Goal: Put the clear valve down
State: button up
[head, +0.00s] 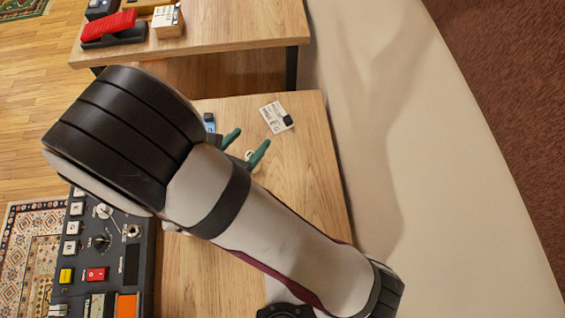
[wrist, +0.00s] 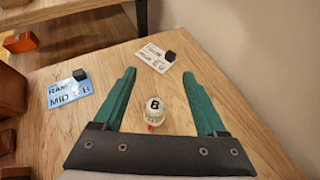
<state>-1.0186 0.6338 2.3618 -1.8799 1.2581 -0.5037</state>
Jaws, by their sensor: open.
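A small pale, clear-looking valve (wrist: 153,113) with a black "B" on its top and a bit of red at its base appears to stand upright on the wooden table (wrist: 225,70). In the head view only a small part of it shows (head: 249,154), between the green fingers. My gripper (wrist: 159,73) is open, with one finger on each side of the valve and a visible gap to both. In the head view my gripper (head: 252,137) is partly hidden behind my arm.
A white card (wrist: 156,57) with a black block lies beyond the fingertips. A blue card (wrist: 68,91) with a black block lies to the left. A control panel (head: 105,245) is at lower left in the head view. Bare tabletop lies right of the white card.

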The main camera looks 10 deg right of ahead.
jog(key=s+d+r+m+g+h, duration=0.1)
jog(key=s+d+r+m+g, duration=0.35)
jog(key=d+m, duration=0.45)
jog(key=s+d+r+m+g+h, duration=0.1)
jog(key=s+d+r+m+g, duration=0.3)
jog(key=d+m, duration=0.5)
jog(key=s+a+r+m+g+y, duration=0.2)
jog(key=s+a+m+y, duration=0.6)
jog(key=m, duration=0.9)
jog(key=shift+s+r+m+y, duration=0.3)
jog(key=shift+s+r+y, duration=0.25)
jog(key=shift+s+y, duration=0.45)
